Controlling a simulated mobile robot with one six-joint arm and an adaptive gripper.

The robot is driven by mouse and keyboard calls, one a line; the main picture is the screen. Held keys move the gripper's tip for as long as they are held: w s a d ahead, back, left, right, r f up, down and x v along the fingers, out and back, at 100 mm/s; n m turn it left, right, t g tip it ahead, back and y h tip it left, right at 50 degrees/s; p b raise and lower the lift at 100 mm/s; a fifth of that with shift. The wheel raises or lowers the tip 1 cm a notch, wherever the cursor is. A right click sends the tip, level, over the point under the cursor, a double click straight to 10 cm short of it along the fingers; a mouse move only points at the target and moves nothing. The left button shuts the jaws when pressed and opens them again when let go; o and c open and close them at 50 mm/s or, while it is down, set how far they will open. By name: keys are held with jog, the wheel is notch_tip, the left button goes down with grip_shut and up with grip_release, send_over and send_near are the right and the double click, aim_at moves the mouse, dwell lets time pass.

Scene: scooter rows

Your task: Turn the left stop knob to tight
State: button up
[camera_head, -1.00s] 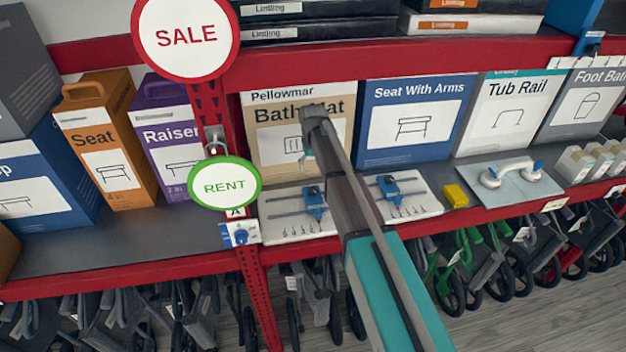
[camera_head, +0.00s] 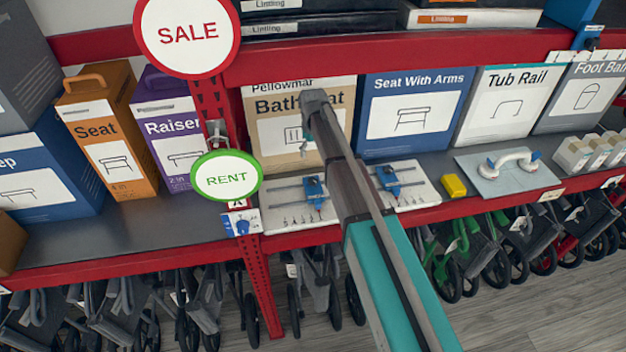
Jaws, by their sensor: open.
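Two blue stops ride on thin rails on a white board on the shelf. The left stop (camera_head: 314,190) is left of my arm, and the right stop (camera_head: 389,180) is right of it. The board (camera_head: 285,224) has small marks along its front, and my arm hides its middle. The knob on the left stop is too small for me to read its setting. My gripper (camera_head: 304,135) is open and empty, high above and behind the left stop, in front of the Bath Seat box. It is apart from both stops, and my arm partly hides its fingers.
A red post with a SALE disc (camera_head: 187,34) and a green-rimmed RENT disc (camera_head: 227,176) stands left of the board. Boxes line the back.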

aim_at(313, 180)
jog(key=shift+f+b, duration=6.5)
jog(key=shift+f, duration=0.15)
jog(key=c, duration=1.1)
jog(key=shift+c, duration=0.2)
jog(key=shift+m, duration=0.4)
jog(key=o, duration=1.1)
jog(key=shift+o, duration=0.2)
